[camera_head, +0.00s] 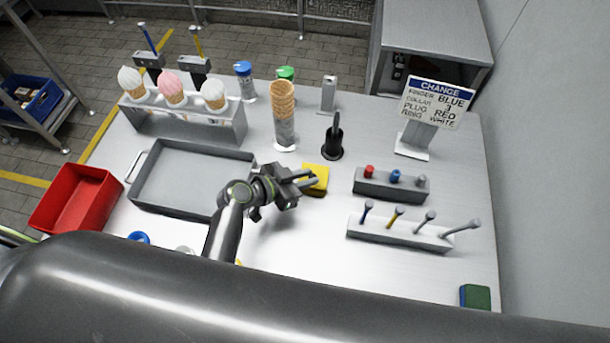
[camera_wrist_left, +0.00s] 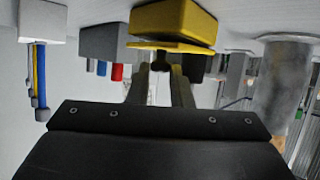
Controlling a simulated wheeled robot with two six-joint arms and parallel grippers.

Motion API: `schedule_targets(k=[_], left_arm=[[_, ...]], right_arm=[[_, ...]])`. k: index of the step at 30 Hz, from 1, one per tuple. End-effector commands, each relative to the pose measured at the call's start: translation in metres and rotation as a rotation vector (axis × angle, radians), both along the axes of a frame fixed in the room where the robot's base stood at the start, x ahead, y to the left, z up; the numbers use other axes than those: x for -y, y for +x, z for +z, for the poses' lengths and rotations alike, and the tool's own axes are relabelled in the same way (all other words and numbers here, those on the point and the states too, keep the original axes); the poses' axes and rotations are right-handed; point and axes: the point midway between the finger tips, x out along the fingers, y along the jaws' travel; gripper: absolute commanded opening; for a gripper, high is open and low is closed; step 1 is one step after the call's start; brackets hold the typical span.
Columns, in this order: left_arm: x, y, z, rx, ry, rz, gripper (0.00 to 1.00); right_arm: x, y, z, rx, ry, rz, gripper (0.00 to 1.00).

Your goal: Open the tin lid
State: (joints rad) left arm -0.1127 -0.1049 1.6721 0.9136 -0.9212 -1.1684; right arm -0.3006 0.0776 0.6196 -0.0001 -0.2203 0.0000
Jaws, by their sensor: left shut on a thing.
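The yellow tin (camera_head: 316,185) stands on the table near the middle. In the left wrist view, which looks upside down, the tin body (camera_wrist_left: 172,20) is a yellow block and its lid (camera_wrist_left: 178,46) is a thin yellow plate against it. My left gripper (camera_head: 304,180) reaches the tin from the left. In the wrist view its fingers (camera_wrist_left: 161,72) are shut on a small dark knob at the lid. My right gripper is not in view.
A grey tray (camera_head: 190,205) and a red bin (camera_head: 76,197) lie left. A cone stack (camera_head: 283,100) and a black holder (camera_head: 332,145) stand behind the tin. Two grey racks (camera_head: 385,190) (camera_head: 400,236) stand right, and a sign (camera_head: 437,103) behind them.

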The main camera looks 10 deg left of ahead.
Motion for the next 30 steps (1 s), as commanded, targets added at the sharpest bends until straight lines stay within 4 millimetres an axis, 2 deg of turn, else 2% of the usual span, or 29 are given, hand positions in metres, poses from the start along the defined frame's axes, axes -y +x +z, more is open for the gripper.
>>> schedule_targets(k=[1, 6, 15, 21, 30], left_arm=[[0.000, 0.001, 0.009, -0.024, 0.002, -0.001, 0.00], [-0.001, 0.007, 0.018, -0.136, 0.004, -0.002, 0.00], [-0.001, 0.020, 0.029, -0.357, 0.004, -0.001, 0.00], [0.000, 0.027, 0.031, -0.468, 0.002, -0.001, 0.00], [-0.001, 0.032, 0.031, -0.548, 0.002, 0.001, 0.00]], right_arm=[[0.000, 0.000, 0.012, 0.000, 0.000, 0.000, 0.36], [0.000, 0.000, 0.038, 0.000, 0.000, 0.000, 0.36], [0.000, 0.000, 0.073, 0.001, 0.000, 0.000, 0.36], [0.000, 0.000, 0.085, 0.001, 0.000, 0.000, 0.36], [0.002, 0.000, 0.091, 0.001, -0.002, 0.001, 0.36]])
